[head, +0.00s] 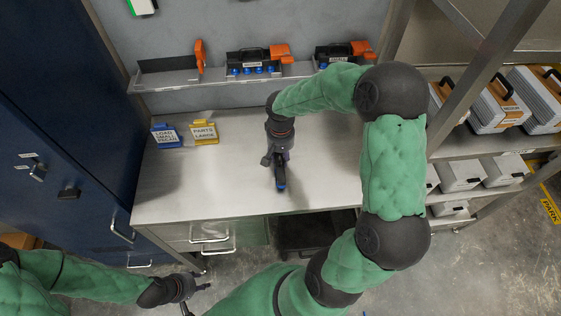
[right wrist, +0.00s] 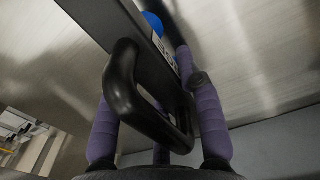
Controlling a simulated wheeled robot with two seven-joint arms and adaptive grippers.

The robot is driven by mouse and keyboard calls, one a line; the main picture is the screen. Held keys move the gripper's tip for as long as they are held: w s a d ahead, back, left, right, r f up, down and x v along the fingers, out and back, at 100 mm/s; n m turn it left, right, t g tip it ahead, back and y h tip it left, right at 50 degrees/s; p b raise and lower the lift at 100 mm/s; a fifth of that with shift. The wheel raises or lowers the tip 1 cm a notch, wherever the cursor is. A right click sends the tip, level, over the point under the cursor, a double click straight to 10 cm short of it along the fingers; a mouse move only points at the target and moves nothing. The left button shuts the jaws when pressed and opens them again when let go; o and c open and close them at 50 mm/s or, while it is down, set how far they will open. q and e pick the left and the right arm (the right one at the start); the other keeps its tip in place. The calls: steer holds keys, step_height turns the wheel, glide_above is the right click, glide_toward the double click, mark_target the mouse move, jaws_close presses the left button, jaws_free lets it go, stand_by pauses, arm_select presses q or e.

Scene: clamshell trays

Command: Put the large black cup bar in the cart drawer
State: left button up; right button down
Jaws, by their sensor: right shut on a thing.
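My right gripper (head: 279,162) is shut on a black bar (head: 280,182) over the middle of the steel table. A blue cup shows at the bar's near end. In the right wrist view the bar's black looped handle (right wrist: 124,85) lies between the purple fingers (right wrist: 160,125); a blue cup (right wrist: 153,22) and part of a white label show beyond. Most of the bar is hidden in the head view. My left gripper (head: 198,294) is low at the bottom left, empty, with its fingers apart. Below the table are drawers with metal handles (head: 209,239) and a dark open cart-like unit (head: 305,238); I cannot tell which is the cart drawer.
Blue (head: 166,136) and yellow (head: 204,132) signs stand on the table's left. A back shelf (head: 165,84) holds black bars (head: 254,66) with blue cups and orange parts. A blue cabinet (head: 60,150) stands left; racks with cases (head: 492,105) stand right. The tabletop is mostly clear.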

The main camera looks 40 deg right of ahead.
steer(key=shift+w+d+f, duration=0.2)
steer(key=shift+w+f, duration=0.05)
steer(key=shift+f, duration=0.1)
steer(key=shift+w+d+f+b, duration=0.15)
steer(key=shift+f+b, duration=0.35)
steer(key=shift+f, duration=1.2)
steer(key=shift+f, duration=0.1)
steer(key=shift+f, duration=0.1)
steer(key=c, duration=0.8)
jaws_free()
